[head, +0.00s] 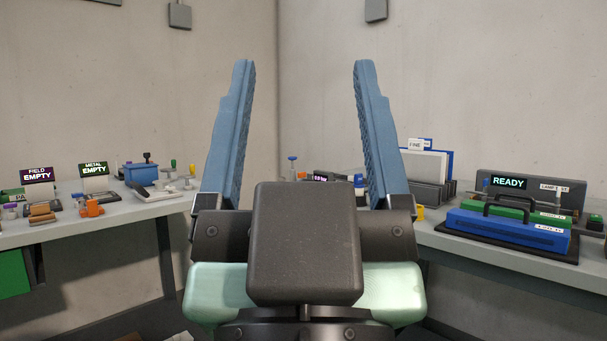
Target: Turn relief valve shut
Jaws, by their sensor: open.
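My gripper (304,75) is in the middle of the head view, pointing up. Its two blue fingers stand wide apart with nothing between them. I cannot pick out the relief valve for certain. A small blue-topped fitting (293,160) shows between the fingers, on the far part of the benches. An orange fitting (93,208) lies on the left bench. My gripper touches none of these. Its body hides part of the benches behind it.
The left bench (25,235) carries "EMPTY" signs (95,170), a blue box (142,174) and small knobs. The right bench (450,243) carries a "READY" display (507,183), a blue handled case (505,231) and a file rack (428,178).

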